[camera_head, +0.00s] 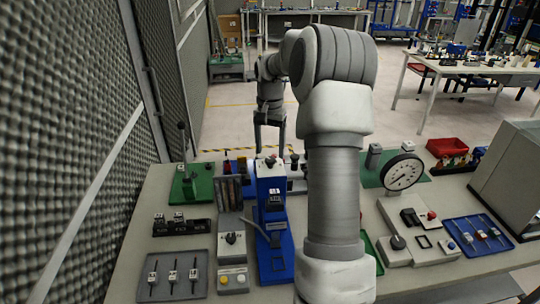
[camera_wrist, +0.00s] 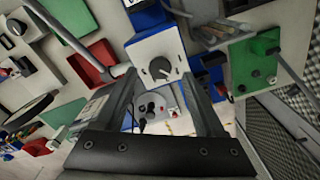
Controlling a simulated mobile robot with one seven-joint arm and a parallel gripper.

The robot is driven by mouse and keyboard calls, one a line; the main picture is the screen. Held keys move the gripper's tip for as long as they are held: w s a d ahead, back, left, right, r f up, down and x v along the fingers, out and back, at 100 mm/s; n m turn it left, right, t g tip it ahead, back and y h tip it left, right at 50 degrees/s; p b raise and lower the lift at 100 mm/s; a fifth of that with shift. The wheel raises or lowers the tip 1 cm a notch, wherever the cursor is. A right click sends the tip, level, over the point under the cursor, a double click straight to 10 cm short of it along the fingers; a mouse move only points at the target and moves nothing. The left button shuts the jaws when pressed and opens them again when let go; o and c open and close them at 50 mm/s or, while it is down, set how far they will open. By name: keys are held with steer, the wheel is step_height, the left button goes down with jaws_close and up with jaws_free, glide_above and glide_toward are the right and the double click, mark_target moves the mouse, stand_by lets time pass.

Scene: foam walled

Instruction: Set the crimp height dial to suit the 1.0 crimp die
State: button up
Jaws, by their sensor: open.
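A blue crimp press (camera_head: 274,255) stands on the bench left of my arm, with a white top (camera_head: 270,168). In the wrist view, the top plate (camera_wrist: 150,48) carries a round dark dial (camera_wrist: 159,68) with a pale pointer mark. My gripper (camera_head: 269,152) points down above the press top. In the wrist view my gripper (camera_wrist: 160,75) is open and empty, with the dial between its fingertips; contact cannot be told. A black rack (camera_head: 181,227) with small labelled blocks is left of the press. Labels and dial numbers are too small to read.
A grey knob box (camera_head: 232,241) and a button box (camera_head: 233,280) stand close left of the press. A tool tray (camera_head: 172,275) lies front left. A lever on a green base (camera_head: 190,186) stands back left. A round gauge (camera_head: 402,172) is right of my arm.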

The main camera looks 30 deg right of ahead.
mark_target(270, 159)
steer(key=shift+f, duration=1.65)
jaws_close()
